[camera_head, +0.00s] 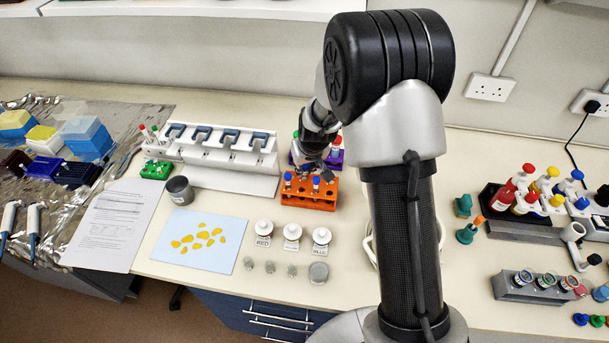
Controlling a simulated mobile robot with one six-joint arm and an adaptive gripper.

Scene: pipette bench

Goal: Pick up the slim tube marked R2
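Slim capped tubes stand in several small racks. The orange rack (309,199) holds blue-capped tubes (316,184). A purple rack (335,159) stands just behind it, with a red-capped tube (336,142) and a green cap close by. A green rack (156,171) at the left holds tubes with red and pale caps. No R2 mark is readable at this size. My gripper (313,166) points down over the back of the orange rack, close to the tube tops. Its fingers are dark and small, so I cannot tell whether they hold a tube. My arm hides part of the purple rack.
A white pipette stand (222,158) is left of the racks. A dark cup (180,190), a blue sheet with yellow shapes (202,240) and labelled white-lidded jars (292,231) sit in front. Bottles and another rack (522,289) are at the right.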

